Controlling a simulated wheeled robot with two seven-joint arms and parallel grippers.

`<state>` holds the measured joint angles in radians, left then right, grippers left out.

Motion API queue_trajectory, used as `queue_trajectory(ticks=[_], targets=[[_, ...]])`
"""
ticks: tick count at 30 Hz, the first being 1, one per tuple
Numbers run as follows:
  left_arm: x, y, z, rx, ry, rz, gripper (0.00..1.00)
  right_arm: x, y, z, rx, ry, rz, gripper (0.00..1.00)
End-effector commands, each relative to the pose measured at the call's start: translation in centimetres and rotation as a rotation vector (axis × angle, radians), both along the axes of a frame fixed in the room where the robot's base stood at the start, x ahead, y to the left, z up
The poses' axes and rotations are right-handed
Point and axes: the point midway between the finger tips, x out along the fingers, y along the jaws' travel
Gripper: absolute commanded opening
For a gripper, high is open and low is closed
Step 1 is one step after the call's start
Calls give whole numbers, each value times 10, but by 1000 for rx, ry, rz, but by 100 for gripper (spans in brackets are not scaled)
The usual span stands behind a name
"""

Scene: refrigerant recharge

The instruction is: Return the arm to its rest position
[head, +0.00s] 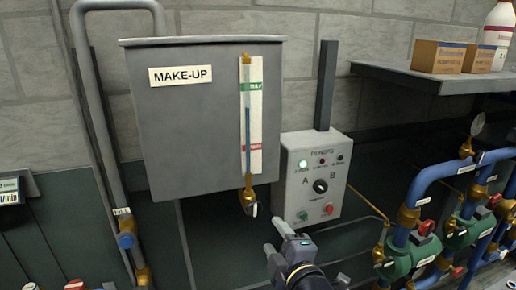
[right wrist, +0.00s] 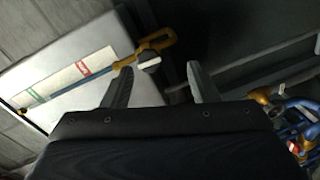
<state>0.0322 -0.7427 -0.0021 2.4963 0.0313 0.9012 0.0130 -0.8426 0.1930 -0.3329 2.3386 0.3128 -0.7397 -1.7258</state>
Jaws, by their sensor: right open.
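My right gripper (head: 302,250) is at the bottom middle of the head view, below the control box and to the right of the make-up tank's valve. In the right wrist view its two fingers (right wrist: 160,85) stand apart with nothing between them. The grey tank labelled MAKE-UP (head: 190,130) hangs on the wall, with a sight glass (head: 247,120) and a brass valve (head: 248,200) at its lower right. My left gripper is not in view.
A grey control box (head: 315,175) with a lit green lamp and an A/B knob is just above the gripper. Blue pipes (head: 430,180) and green pumps (head: 398,258) stand at the right. A shelf (head: 430,76) holds boxes and a bottle. A grey pipe (head: 95,100) runs down the left.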

Motion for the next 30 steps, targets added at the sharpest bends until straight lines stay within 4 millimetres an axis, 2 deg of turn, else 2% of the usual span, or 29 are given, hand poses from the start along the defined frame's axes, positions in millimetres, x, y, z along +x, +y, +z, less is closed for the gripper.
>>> queue_trajectory(ticks=[1, 5, 9, 15, 18, 21, 23, 30], targets=[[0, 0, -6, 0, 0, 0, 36, -3, -19, -9, 111, 93, -13, 54], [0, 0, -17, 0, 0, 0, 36, -32, -62, -34, 458, 419, -57, 54], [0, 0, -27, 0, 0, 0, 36, -86, -104, -62, 794, 766, -203, 54], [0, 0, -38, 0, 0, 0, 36, -172, -146, -103, 1130, 1111, -574, 54], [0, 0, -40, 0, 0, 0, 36, -203, -157, -116, 1225, 1194, -742, 54], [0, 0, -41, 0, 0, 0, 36, -221, -162, -123, 1277, 1233, -847, 54], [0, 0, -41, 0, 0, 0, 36, -226, -163, -125, 1291, 1244, -876, 54], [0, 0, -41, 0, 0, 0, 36, -227, -163, -125, 1295, 1250, -885, 54]])
